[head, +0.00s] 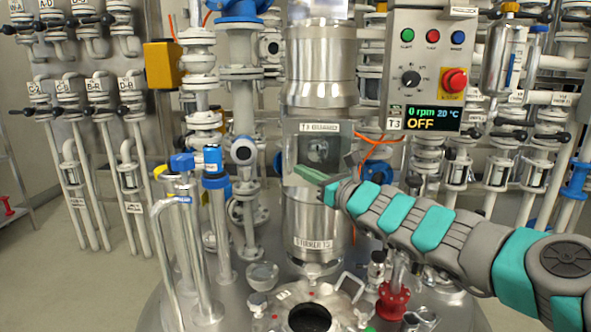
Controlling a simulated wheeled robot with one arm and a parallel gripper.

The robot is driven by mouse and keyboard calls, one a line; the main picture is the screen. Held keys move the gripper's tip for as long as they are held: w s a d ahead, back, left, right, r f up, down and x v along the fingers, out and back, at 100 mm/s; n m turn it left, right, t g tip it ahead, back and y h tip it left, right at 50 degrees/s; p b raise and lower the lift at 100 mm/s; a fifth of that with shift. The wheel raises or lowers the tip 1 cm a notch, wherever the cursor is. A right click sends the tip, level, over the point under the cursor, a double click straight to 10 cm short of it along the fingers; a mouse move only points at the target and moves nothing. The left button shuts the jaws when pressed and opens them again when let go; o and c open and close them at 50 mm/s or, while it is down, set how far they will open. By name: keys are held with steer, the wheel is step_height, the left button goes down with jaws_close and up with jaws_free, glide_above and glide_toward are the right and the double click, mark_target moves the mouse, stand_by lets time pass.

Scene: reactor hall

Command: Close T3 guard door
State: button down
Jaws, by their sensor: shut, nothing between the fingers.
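The T3 guard (318,128) is a label-bearing section around the middle of the steel stirrer column in the head view. A greyish, see-through panel shows below the label, and I cannot tell exactly how far the door stands from its frame. My gripper (308,172) has green fingers and is shut and empty. Its tips are in front of the lower part of the guard, pointing left; I cannot tell whether they touch it. The wrist hides part of the guard's lower right side. The T3 control box (432,70) reads 0 rpm and OFF.
The steel column (318,225) labelled STIRRER T3 stands on the vessel lid, which has an open dark port (309,318). Blue-capped pipes (215,182) rise to the left. Orange cables (375,145) hang right of the guard. Valve racks line the wall; floor is free at left.

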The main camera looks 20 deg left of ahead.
steer(key=s+a+b+v, duration=0.1)
steer(key=v, duration=0.8)
steer(key=shift+s, duration=0.4)
steer(key=s+r+n+g, duration=0.2)
steer(key=s+n+g, duration=0.3)
steer(key=s+n, duration=0.7)
steer(key=s+d+f+n+g+h, duration=0.2)
steer(key=s+f+n+h, duration=0.1)
steer(key=s+f+n, duration=0.4)
steer(key=s+d+f+n+g+h, duration=0.15)
steer(key=s+d+f+h, duration=0.25)
steer(key=d+f, duration=0.4)
steer(key=s+d+f+n+h, duration=0.2)
steer(key=s+d+f+h, duration=0.25)
steer(key=d+f, duration=0.3)
steer(key=s+d+f+g+h, duration=0.1)
steer(key=s+d, duration=0.3)
steer(key=d, duration=0.4)
steer(key=s+d+f+g+h, duration=0.1)
steer(key=s+d+f+h, duration=0.3)
steer(key=d, duration=0.4)
steer(key=shift+n, duration=0.45)
